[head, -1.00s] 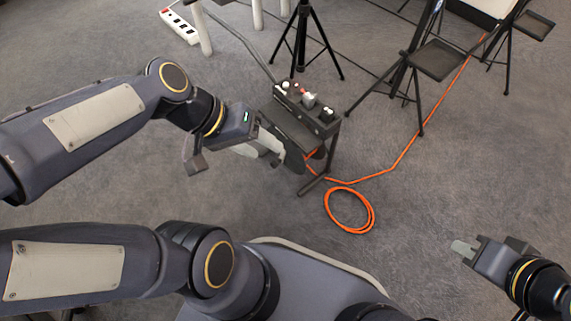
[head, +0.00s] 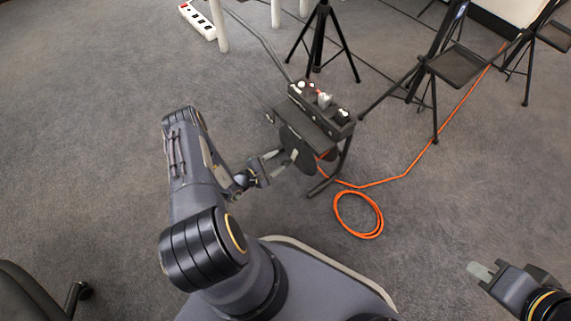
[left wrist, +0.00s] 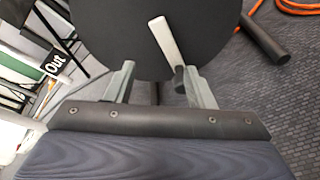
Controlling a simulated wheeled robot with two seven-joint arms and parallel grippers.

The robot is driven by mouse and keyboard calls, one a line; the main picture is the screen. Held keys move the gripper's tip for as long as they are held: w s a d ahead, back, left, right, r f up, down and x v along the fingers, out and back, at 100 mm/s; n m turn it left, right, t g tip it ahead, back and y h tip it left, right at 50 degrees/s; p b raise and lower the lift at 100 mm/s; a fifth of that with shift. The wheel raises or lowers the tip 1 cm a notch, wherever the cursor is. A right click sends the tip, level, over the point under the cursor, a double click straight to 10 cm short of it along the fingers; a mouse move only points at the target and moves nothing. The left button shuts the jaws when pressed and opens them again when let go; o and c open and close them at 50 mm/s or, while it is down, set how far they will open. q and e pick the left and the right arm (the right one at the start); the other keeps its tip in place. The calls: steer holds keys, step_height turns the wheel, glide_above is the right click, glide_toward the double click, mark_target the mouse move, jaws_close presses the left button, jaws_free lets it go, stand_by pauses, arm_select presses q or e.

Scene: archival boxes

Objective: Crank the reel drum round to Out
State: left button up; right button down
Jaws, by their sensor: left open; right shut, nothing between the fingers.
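The reel drum (head: 297,150) shows as a dark round disc on the near left side of a small black stand. In the left wrist view the drum (left wrist: 130,35) fills the upper middle, with a pale flat crank arm (left wrist: 165,40) across its face. A short dark crank knob (left wrist: 179,78) sits at the arm's lower end. My left gripper (head: 279,162) is open at the drum. Its fingers (left wrist: 159,70) straddle the knob, which is closer to the right finger. A black sign reading "Out" (left wrist: 53,66) shows at left. My right gripper (head: 482,272) is shut and empty, far from the drum.
An orange cable (head: 358,214) lies coiled on the carpet right of the stand and runs up to the right.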

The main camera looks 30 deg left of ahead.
mark_target(286, 164)
arm_select(q)
steer(key=shift+n+y, duration=0.7)
steer(key=shift+y, duration=0.1)
steer(key=f, duration=0.1)
steer(key=s+f, duration=0.1)
steer(key=f, duration=0.3)
steer(key=shift+s+d+b, duration=0.15)
steer(key=shift+s+b, duration=0.15)
steer(key=shift+s, duration=0.05)
steer(key=b+x, duration=0.2)
steer(key=x, duration=0.4)
steer(key=shift+f+b, duration=0.15)
steer(key=shift+b, duration=0.25)
steer(key=shift+w+d, duration=0.1)
steer(key=shift+w, duration=0.3)
steer(key=shift+c, duration=0.2)
jaws_close()
